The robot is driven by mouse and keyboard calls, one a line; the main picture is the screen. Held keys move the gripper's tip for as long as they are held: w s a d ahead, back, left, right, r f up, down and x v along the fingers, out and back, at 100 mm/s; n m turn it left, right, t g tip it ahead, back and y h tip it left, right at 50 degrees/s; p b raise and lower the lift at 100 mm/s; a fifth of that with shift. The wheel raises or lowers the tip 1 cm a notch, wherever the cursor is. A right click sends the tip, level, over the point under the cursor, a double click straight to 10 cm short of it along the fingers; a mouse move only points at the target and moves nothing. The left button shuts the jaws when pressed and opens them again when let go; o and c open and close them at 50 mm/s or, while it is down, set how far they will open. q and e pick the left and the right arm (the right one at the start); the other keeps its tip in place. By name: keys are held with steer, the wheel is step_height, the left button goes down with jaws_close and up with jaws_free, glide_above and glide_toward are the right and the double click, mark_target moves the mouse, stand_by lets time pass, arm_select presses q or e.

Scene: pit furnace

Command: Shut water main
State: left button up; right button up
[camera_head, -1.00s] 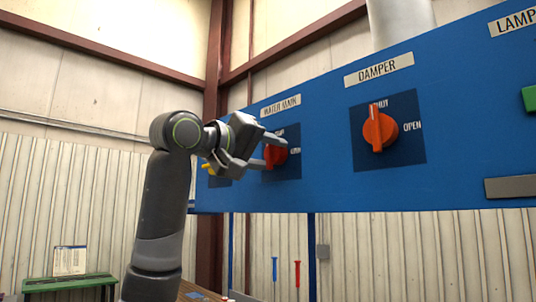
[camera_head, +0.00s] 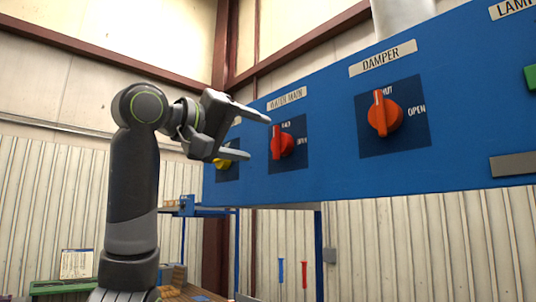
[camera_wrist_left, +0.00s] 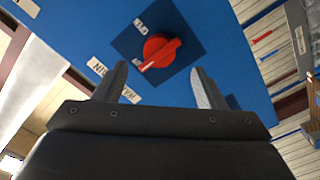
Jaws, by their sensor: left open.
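The red water main knob (camera_head: 282,145) is on a dark square on the blue panel, below its WATER MAIN plate (camera_head: 287,99). Its ridge stands upright, towards the upper label that reads as SHUT; OPEN is at its right. In the left wrist view the knob (camera_wrist_left: 160,50) shows whole, its ridge end with a light mark towards the label nearest the name plate. My left gripper (camera_head: 257,139) is open and empty, just left of the knob and apart from it. In the wrist view its fingers (camera_wrist_left: 160,86) stand either side below the knob. My right gripper is not in view.
The orange damper knob (camera_head: 384,113) is to the right on the same panel (camera_head: 330,140), its ridge upright. A yellow knob (camera_head: 228,158) lies partly behind my left gripper. A grey plate (camera_head: 512,165) and green button (camera_head: 531,77) are at the right edge.

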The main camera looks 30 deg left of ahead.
arm_select(q)
steer(key=b+v, duration=0.3)
steer(key=v, duration=0.7)
steer(key=shift+s, duration=0.25)
